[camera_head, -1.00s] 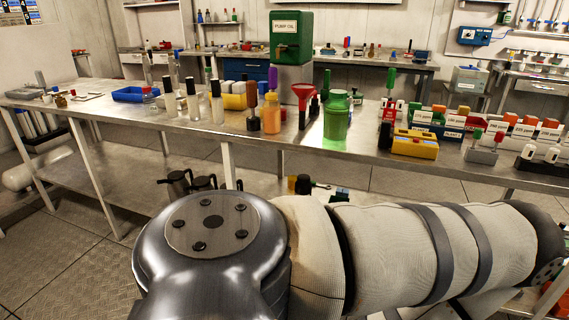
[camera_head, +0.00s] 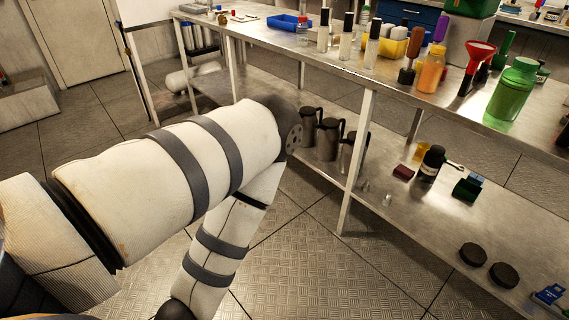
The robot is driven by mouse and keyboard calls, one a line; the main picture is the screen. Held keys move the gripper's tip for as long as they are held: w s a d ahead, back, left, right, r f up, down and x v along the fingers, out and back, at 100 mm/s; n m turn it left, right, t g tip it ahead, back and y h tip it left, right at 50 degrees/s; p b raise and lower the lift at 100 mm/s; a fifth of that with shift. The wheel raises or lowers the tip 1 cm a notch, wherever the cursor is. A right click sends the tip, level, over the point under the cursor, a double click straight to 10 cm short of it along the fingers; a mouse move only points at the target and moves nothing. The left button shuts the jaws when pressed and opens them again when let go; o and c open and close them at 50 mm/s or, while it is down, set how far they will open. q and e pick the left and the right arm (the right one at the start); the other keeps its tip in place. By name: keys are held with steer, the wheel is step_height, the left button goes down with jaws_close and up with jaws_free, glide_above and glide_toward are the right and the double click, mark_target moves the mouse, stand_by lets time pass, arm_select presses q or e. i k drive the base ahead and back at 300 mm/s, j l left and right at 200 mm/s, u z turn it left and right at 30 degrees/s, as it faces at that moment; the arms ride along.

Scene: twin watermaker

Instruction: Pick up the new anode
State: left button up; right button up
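I cannot pick out the new anode with certainty among the small objects in the head view. The steel workbench (camera_head: 270,34) holds many bottles and tools on its top. My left arm, in white padding with dark straps, comes in from the left, bends at a dark elbow and runs down out of the bottom edge. Its gripper is outside the picture. My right arm and gripper do not show.
The bench top holds a blue tray (camera_head: 289,24), an orange bottle (camera_head: 431,73), a red funnel (camera_head: 478,60) and a green jar (camera_head: 511,92). The lower shelf (camera_head: 410,220) carries dark jugs (camera_head: 328,139), a black bottle (camera_head: 432,163) and two black discs (camera_head: 472,255). Chequered floor lies open at left.

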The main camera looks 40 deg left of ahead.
mark_target(365, 187)
steer(key=u, duration=0.45)
steer(key=i+l+z, duration=0.1)
steer(key=i+l, duration=0.15)
steer(key=i, duration=0.25)
steer(key=i+l+z, duration=0.1)
steer(key=i, duration=0.45)
